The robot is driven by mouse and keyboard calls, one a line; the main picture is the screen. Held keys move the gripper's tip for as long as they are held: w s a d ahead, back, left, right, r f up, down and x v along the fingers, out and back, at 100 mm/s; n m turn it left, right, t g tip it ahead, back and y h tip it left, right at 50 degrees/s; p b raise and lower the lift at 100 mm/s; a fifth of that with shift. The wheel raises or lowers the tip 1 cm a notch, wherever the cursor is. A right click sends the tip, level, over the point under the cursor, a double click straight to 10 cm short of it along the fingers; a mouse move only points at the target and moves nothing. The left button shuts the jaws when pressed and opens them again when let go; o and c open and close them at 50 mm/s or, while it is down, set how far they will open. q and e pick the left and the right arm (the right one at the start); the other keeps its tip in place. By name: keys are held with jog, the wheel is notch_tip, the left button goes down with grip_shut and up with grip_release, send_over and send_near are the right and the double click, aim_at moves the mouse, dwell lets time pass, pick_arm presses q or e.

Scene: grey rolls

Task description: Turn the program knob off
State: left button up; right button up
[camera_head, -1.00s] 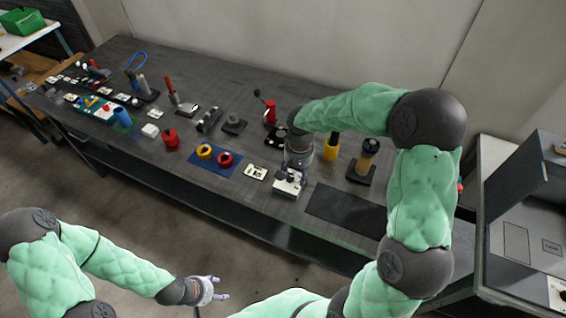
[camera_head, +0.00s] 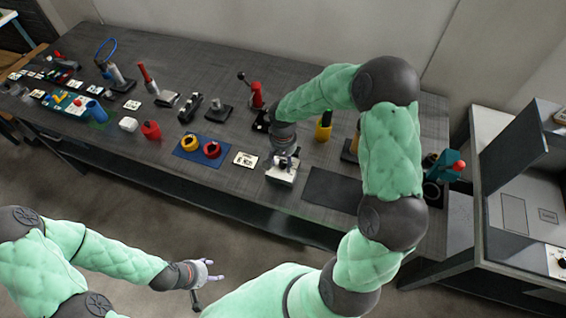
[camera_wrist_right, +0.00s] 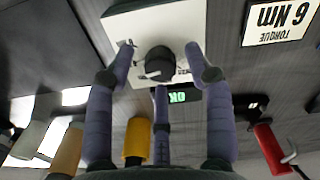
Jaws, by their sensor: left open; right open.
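My right gripper (camera_head: 286,155) is low over a small white box (camera_head: 282,174) near the table's front edge. In the right wrist view, the open fingers of this gripper (camera_wrist_right: 162,72) spread around a dark round knob (camera_wrist_right: 160,60) with a pale mark on the white box; they look apart from it. A green lit display reading OK (camera_wrist_right: 177,96) is beside it. Another dark knob (camera_head: 561,263) is on the white panel of the lidded machine at far right, cut by the picture edge. No label shows which is the program knob. My left gripper (camera_head: 207,272) is open and empty before the table.
The machine's dark lid (camera_head: 515,150) stands open. Left of the box lie a card (camera_head: 245,159) and a blue mat (camera_head: 200,161) with yellow and red rings. A dark mat (camera_head: 332,187) is on its right. A yellow-handled tool (camera_head: 323,126) stands behind.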

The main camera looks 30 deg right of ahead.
jog(key=shift+f, duration=0.55)
grip_shut()
